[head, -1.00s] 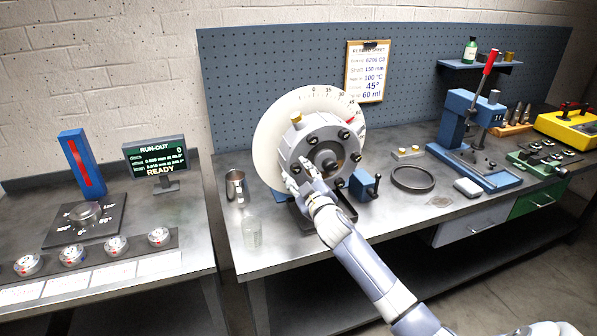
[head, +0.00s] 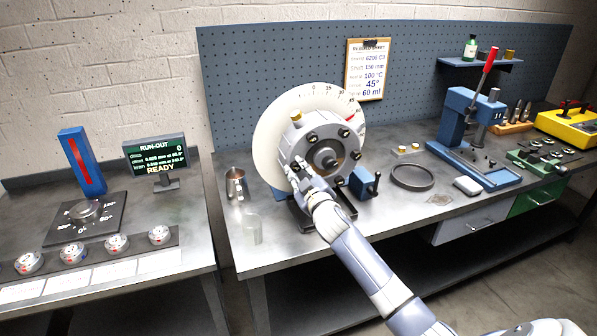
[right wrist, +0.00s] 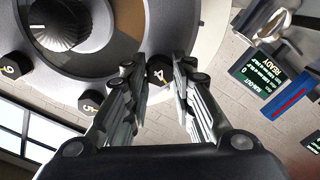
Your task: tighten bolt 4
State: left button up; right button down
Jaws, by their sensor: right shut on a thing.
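A round grey bearing housing (head: 300,147) with dark bolt heads around its face stands upright on the bench, in front of a white dial disc (head: 268,150). My right gripper (head: 297,168) is at the lower left of the housing face. In the right wrist view, bolt 4 (right wrist: 158,70) is a black hex head marked 4, between the two fingers of the right gripper (right wrist: 157,75), which is shut on it. Bolt 5 (right wrist: 90,102) and bolt 6 (right wrist: 14,67) are farther left in that view. In the head view the fingers largely hide bolt 4. My left gripper is not seen.
A metal cup (head: 236,184) and a clear beaker (head: 253,229) stand left of the housing. A blue block with a handle (head: 363,183) is close on the right, then a dark ring (head: 412,177) and a blue press (head: 457,125). The run-out screen (head: 157,165) reads READY.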

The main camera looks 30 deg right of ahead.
jog(key=m, duration=0.3)
jog(key=m+p, duration=0.1)
jog(key=m, duration=0.2)
jog(key=shift+r+m, duration=0.1)
jog(key=shift+m, duration=0.3)
jog(key=m+p, duration=0.2)
jog(key=m, duration=0.4)
jog(key=shift+d, duration=0.1)
jog(key=m+p, duration=0.1)
jog(key=m, duration=0.5)
jog(key=shift+m, duration=0.3)
jog(key=m, duration=0.5)
jog(key=shift+d+m+p, duration=0.1)
jog(key=shift+m+p, duration=0.25)
jog(key=shift+m, duration=0.05)
jog(key=shift+f, duration=0.2)
jog(key=c, duration=1.4)
grip_release()
